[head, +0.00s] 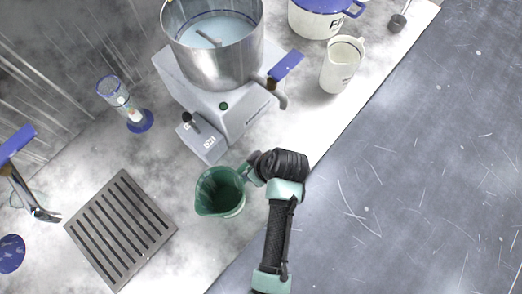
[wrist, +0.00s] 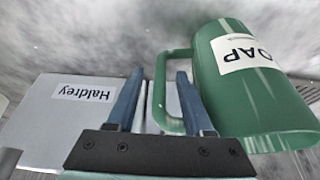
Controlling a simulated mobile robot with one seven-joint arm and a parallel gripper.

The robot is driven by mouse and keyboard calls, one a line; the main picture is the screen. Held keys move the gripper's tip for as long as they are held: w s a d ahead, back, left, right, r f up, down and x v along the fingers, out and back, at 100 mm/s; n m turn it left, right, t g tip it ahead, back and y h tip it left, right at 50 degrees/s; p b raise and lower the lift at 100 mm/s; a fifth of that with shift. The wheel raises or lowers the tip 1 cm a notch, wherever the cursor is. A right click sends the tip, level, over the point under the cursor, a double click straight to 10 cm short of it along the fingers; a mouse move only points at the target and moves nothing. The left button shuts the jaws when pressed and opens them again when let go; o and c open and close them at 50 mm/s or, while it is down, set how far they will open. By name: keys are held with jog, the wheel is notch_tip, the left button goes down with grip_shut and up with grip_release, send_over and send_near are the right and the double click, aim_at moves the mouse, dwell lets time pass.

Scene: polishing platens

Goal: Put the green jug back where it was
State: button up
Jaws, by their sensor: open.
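The green jug (head: 220,193) stands upright on the pale counter, left of my gripper (head: 252,168) in the head view. Its handle points toward my gripper. In the wrist view the jug (wrist: 250,95) fills the right side, with a white label reading "OAP" upside down. The two blue fingers of my gripper (wrist: 160,100) are apart, and the jug's handle shows between them. I cannot tell whether the fingers touch the handle. The inside of the jug looks empty and dark.
A machine with a steel bowl (head: 224,65) stands behind the jug; its grey box (wrist: 65,130) fills the wrist view's left. A slotted drain grate (head: 121,229) lies left of the jug. A white jug (head: 341,66) and a lidded pot (head: 318,22) stand at upper right. A glass cylinder (head: 123,103) stands at left.

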jog(key=v, duration=0.9)
jog(key=w+r+m+t+h, duration=0.15)
jog(key=w+r+t, duration=0.35)
jog(key=r, duration=0.5)
jog(key=w+d+r+m+t, duration=0.1)
jog(key=w+r+m+t, duration=0.15)
jog(key=w+r, duration=0.5)
jog(key=w+r+m+t+h, duration=0.1)
jog(key=w+r+t, duration=0.35)
jog(key=r, duration=0.65)
notch_tip(320, 180, up, 18)
jog(key=s+m+t, duration=0.1)
jog(key=m+t, duration=0.1)
jog(key=t, duration=0.3)
jog(key=s+r+m+t, duration=0.1)
jog(key=s+r+t, duration=0.2)
jog(key=r, duration=0.6)
jog(key=s+r+m+t+h, duration=0.1)
jog(key=s+r+t, duration=0.3)
jog(key=s+r, duration=0.4)
jog(key=shift+r+m+t+b, duration=0.3)
jog(key=shift+r+m, duration=0.1)
jog(key=shift+m, duration=0.3)
jog(key=shift+s+a+h, duration=0.1)
jog(key=shift+h, duration=0.15)
notch_tip(320, 180, down, 4)
jog(key=b, duration=0.3)
jog(key=shift+b, duration=0.4)
